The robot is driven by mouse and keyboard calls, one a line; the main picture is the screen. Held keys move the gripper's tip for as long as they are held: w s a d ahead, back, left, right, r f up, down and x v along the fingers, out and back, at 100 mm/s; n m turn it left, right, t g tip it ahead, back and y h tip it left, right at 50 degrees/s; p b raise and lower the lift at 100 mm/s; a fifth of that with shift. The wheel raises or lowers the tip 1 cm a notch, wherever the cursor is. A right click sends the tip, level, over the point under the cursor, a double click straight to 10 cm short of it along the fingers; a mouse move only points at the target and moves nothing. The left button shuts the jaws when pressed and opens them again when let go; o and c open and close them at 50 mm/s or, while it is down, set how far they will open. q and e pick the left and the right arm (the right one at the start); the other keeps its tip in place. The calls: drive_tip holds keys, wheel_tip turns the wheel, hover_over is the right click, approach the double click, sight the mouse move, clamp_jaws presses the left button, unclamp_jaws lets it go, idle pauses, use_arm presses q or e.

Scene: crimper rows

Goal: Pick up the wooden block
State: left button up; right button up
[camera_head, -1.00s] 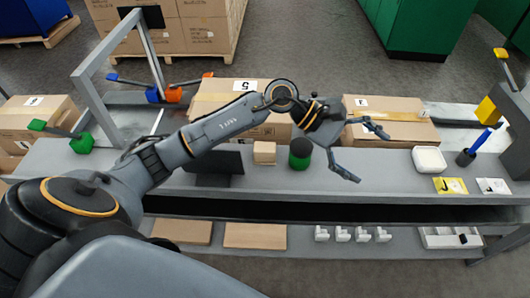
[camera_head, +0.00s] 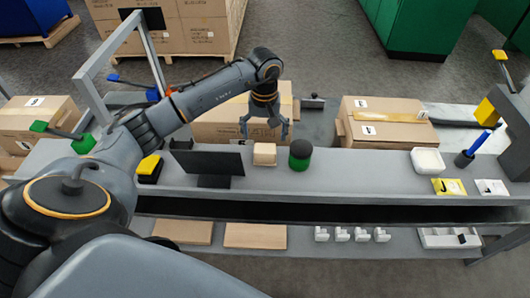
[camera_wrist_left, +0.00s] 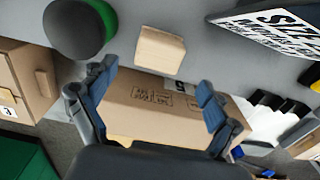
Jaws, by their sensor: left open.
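The wooden block (camera_head: 264,153) is a small pale tan cube on the grey bench shelf, between a black panel and a green-and-black cylinder. It also shows in the left wrist view (camera_wrist_left: 160,50), beyond the fingertips. My left gripper (camera_head: 264,130) is open and empty, pointing down just behind the block in the head view, apart from it. In the left wrist view its two blue-grey fingers (camera_wrist_left: 155,95) are spread wide, with a cardboard box behind them. My right gripper is in neither view.
The green-and-black cylinder (camera_head: 300,155) stands close right of the block. The black panel (camera_head: 208,163) stands to its left. A cardboard box (camera_head: 235,128) lies behind, under my left arm. The shelf right of the cylinder is clear up to a white dish (camera_head: 427,161).

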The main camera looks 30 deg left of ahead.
sight(265, 148)
use_arm(q)
drive_tip(key=f+p, duration=0.1)
drive_tip(key=f, duration=0.4)
drive_tip(key=shift+s+d+f+p, duration=0.1)
drive_tip(key=shift+d+f+p, duration=0.15)
drive_tip(key=shift+p, duration=0.1)
drive_tip(key=shift+a+f, duration=0.1)
drive_tip(key=shift+f, duration=0.15)
drive_tip(key=c, duration=1.3)
